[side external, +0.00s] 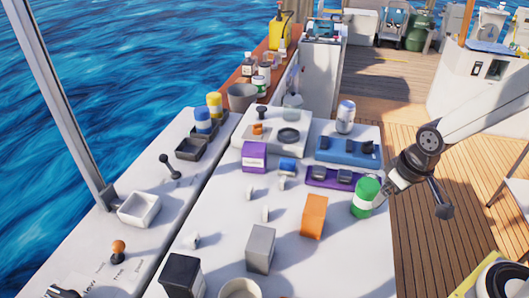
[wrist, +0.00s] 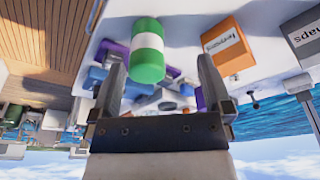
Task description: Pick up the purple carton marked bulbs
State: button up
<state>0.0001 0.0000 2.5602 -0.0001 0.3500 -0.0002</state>
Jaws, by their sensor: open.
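The purple carton (side external: 255,157) stands upright on the white deck top, left of centre in the side view, with a white label band whose print is too small to read. In the wrist view, a purple patch (wrist: 200,98) beside the right finger may be the carton, mostly hidden. My gripper (side external: 384,188) is at the right edge of the top, well to the right of the carton, beside a green can with a white band (side external: 366,196). In the wrist view my gripper (wrist: 160,64) is open, with the green can (wrist: 148,50) showing between and beyond its fingers.
Between my gripper and the carton lie a purple tray (side external: 335,178) and a small blue block (side external: 288,165). An orange carton (side external: 314,216) and a grey box (side external: 261,248) stand nearer the front. A blue tray (side external: 346,150) and silver can (side external: 346,116) are behind.

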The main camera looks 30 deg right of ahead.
jog(key=shift+r, duration=0.15)
jog(key=shift+w+v, duration=0.55)
jog(key=shift+v, duration=1.85)
jog(key=w+a+m+t+y, duration=0.1)
jog(key=w+a+m+y, duration=0.3)
jog(key=w+m, duration=0.45)
jog(key=w+a+m+y, duration=0.3)
jog(key=w+m, duration=0.4)
jog(key=w, duration=0.3)
jog(key=m+t+y, duration=0.3)
jog(key=m+t, duration=0.2)
jog(key=m, duration=0.5)
send_near(256, 146)
notch_tip(256, 146, up, 8)
jog(key=a, duration=0.2)
jog(key=shift+y, duration=0.3)
jog(key=shift+w+a+f, duration=0.3)
jog(key=shift+w+f, duration=0.25)
jog(key=shift+f, duration=1.2)
jog(key=shift+w+a+f, duration=0.25)
jog(key=shift+w+f, duration=0.25)
jog(key=shift+f, duration=1.2)
jog(key=shift+w+a+f, duration=0.3)
jog(key=shift+w+f, duration=0.25)
jog(key=shift+f, duration=1.2)
jog(key=shift+a, duration=0.1)
jog(key=shift+x, duration=2.5)
